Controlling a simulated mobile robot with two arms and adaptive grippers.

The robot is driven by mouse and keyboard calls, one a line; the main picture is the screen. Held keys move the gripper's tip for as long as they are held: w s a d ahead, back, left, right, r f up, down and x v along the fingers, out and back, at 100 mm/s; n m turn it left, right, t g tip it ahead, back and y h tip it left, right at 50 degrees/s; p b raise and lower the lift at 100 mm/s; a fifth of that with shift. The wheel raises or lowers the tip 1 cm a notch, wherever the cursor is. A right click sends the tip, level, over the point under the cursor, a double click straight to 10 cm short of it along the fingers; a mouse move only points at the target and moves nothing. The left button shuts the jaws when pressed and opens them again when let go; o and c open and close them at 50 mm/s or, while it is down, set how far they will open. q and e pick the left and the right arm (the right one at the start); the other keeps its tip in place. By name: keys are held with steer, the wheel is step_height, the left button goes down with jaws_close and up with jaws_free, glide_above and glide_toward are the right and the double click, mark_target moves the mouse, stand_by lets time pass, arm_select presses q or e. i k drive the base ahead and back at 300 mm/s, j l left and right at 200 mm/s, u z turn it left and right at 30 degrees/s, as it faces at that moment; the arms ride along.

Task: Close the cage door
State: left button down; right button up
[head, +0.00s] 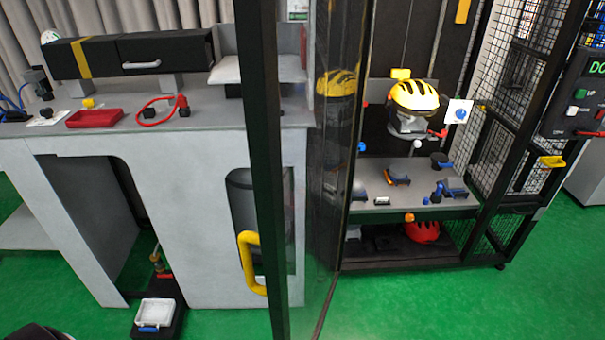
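The cage door (260,170) stands open in the head view, swung out toward me. It has a black upright frame post and a see-through panel. A yellow handle (249,262) is on the door, low on its outer edge. The cage (490,215) behind it has black posts and mesh on the right side, and its front is open. Inside, a yellow helmet (414,96) sits on a head-shaped holder above a grey shelf. Neither of my grippers can be made out in this view.
A grey workbench (215,160) with a red tray (94,118) stands left, behind the door. A control box (585,95) with buttons and a partly cut-off green display is at right. A small bin (155,313) stands low at left. Green floor (400,305) before the cage is clear.

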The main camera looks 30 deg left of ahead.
mark_target(255, 21)
steer(key=j+z, duration=0.25)
steer(key=j, duration=0.7)
steer(key=j+z, duration=0.25)
steer(key=j, duration=0.75)
